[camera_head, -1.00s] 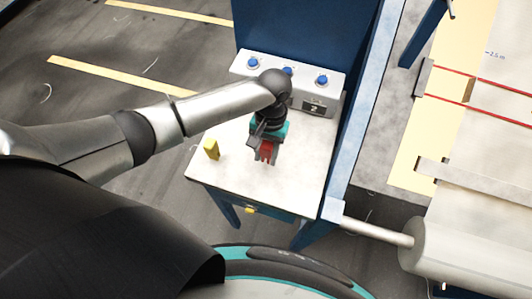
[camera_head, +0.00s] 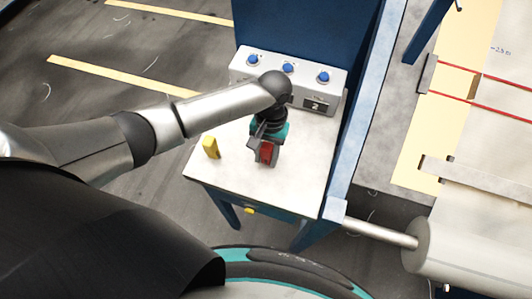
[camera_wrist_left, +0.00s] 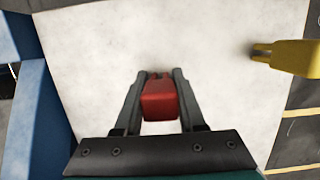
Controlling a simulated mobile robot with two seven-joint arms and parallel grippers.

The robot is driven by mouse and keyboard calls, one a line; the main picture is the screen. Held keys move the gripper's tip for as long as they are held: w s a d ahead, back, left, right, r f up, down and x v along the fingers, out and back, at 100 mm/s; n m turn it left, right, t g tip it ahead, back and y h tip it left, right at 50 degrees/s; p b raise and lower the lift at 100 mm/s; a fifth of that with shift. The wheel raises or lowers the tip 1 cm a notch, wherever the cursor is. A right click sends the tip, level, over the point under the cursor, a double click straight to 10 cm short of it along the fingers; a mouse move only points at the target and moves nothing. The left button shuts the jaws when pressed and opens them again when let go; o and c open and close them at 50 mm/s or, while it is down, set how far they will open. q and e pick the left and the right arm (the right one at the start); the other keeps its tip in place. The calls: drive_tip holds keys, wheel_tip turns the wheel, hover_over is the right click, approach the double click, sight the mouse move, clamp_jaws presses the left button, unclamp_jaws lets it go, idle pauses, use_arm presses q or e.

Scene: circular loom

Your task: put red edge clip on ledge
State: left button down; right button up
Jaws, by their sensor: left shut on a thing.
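The red edge clip (camera_head: 266,151) is between the fingers of my left gripper (camera_head: 264,158), over the white top of the small table. In the left wrist view the red clip (camera_wrist_left: 160,99) sits between the two dark fingers of my left gripper (camera_wrist_left: 159,92), which are shut on it. I cannot tell whether the clip still touches the table top. My right gripper is not in view. No part is clearly identifiable as the ledge.
A yellow clip (camera_head: 211,147) stands on the table top (camera_head: 300,165), left of my gripper; it also shows in the left wrist view (camera_wrist_left: 290,57). A grey control box (camera_head: 250,68) with blue buttons is at the back. A blue post (camera_head: 352,140) borders the right side.

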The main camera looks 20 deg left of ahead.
use_arm(q)
drive_tip(key=shift+c, duration=2.1)
unclamp_jaws()
drive_tip(key=p+v, duration=0.1)
drive_tip(key=v, duration=1.4)
drive_tip(key=shift+p, duration=0.3)
drive_tip(key=shift+d, duration=0.1)
